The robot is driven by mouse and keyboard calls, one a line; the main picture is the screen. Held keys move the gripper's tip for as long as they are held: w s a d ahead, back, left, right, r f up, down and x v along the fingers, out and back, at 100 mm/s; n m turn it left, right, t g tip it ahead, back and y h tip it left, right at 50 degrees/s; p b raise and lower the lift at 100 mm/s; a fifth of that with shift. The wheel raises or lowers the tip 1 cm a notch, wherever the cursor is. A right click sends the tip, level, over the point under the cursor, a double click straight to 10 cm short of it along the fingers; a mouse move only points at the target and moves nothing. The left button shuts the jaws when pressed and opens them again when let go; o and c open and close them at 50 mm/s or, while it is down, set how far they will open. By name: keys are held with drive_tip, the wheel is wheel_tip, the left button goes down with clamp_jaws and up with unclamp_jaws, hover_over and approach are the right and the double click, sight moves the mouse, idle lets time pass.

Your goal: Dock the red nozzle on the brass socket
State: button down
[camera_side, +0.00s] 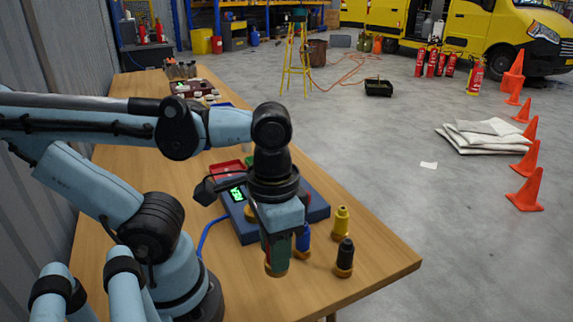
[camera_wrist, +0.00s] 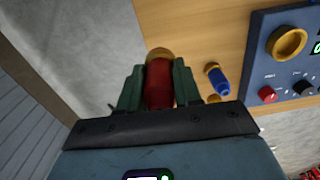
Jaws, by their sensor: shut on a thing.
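The red nozzle (camera_wrist: 159,84) sits between the green jaws of my gripper (camera_wrist: 158,86) in the wrist view, with its brass end pointing away. In the side view my gripper (camera_side: 276,255) points down in front of the blue console, and the jaws hide most of the nozzle. The nozzle's brass end (camera_side: 275,271) shows below the jaws. The brass socket (camera_wrist: 287,42) is a ring on top of the blue console (camera_wrist: 257,75), right of my gripper in the wrist view. The nozzle is apart from it. In the side view my gripper mostly hides the socket.
A blue nozzle (camera_side: 303,242), a yellow nozzle (camera_side: 341,223) and a black nozzle (camera_side: 345,256) stand near the table's right end. The blue one is close to my gripper. A red tray (camera_side: 227,169) lies behind the console. The table (camera_side: 385,264) is bare at its front right corner.

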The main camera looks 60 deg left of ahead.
drive_tip(key=w+a+n, duration=0.2)
drive_tip(key=a+n, duration=0.2)
drive_tip(key=a, duration=0.7)
drive_tip(key=w+a+n, duration=0.3)
drive_tip(key=a+n, duration=0.2)
drive_tip(key=a, duration=0.6)
drive_tip(key=shift+s+f, duration=0.15)
drive_tip(key=shift+f, duration=2.65)
drive_tip(key=shift+f, duration=0.6)
drive_tip(key=c, duration=1.1)
unclamp_jaws()
drive_tip(key=shift+o, duration=0.2)
wheel_tip(320, 180, up, 11)
drive_tip(key=shift+d, duration=0.15)
